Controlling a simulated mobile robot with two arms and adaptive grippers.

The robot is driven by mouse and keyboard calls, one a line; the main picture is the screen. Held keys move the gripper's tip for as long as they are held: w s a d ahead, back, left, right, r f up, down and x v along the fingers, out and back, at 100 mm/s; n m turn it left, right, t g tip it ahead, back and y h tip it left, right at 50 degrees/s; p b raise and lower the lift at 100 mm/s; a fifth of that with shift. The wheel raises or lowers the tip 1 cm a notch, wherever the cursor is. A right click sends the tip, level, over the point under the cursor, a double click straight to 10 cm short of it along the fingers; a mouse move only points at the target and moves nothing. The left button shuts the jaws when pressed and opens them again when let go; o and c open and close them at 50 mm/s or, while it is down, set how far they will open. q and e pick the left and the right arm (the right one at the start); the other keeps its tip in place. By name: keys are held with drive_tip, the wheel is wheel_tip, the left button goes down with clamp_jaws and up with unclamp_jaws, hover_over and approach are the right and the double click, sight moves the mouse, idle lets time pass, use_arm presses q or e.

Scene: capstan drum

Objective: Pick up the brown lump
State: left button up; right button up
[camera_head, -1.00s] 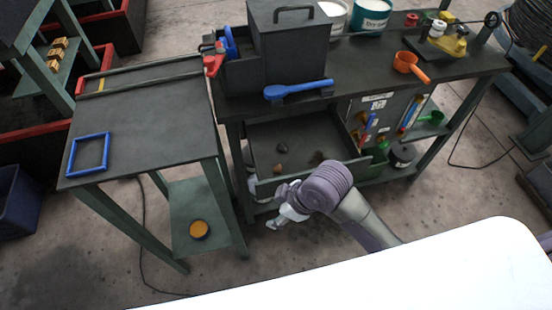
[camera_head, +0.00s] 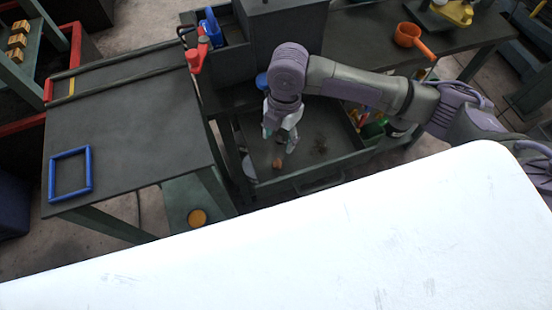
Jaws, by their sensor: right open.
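A small brown lump (camera_head: 278,163) lies in the open drawer-like tray (camera_head: 340,158) under the workbench, near its front left. My right gripper (camera_head: 280,142) hangs from above over the left part of the tray. It points down with its fingers apart and nothing between them. Its fingertips appear just above and behind the brown lump in the picture; I cannot tell the exact height gap. My left gripper is not in view.
The workbench (camera_head: 365,45) stands above the tray's back, holding an orange scoop (camera_head: 408,36) and a dark box (camera_head: 285,25). A side table (camera_head: 130,120) with a blue frame (camera_head: 70,174) stands at left. The tray's walls surround the lump.

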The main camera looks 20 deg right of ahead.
hover_over(277, 163)
drive_tip(key=w, duration=0.1)
drive_tip(key=f, duration=0.4)
drive_tip(key=shift+d+f, duration=0.2)
drive_tip(key=shift+f, duration=0.15)
drive_tip(key=shift+w+f+p, duration=0.1)
drive_tip(key=shift+f+p, duration=0.2)
drive_tip(key=shift+f, duration=0.2)
drive_tip(key=f+p, duration=0.1)
drive_tip(key=f, duration=0.1)
drive_tip(key=s+f, duration=0.1)
drive_tip(key=f, duration=0.1)
drive_tip(key=shift+s+a+f+p, duration=0.1)
drive_tip(key=shift+a+p, duration=0.05)
drive_tip(key=shift+p, duration=0.25)
drive_tip(key=shift+f, duration=0.3)
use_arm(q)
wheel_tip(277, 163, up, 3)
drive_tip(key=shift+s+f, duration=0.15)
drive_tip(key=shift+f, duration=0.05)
use_arm(e)
drive_tip(key=shift+f, duration=0.1)
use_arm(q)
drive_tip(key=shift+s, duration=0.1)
use_arm(e)
drive_tip(key=shift+c, duration=0.4)
drive_tip(key=c, duration=0.8)
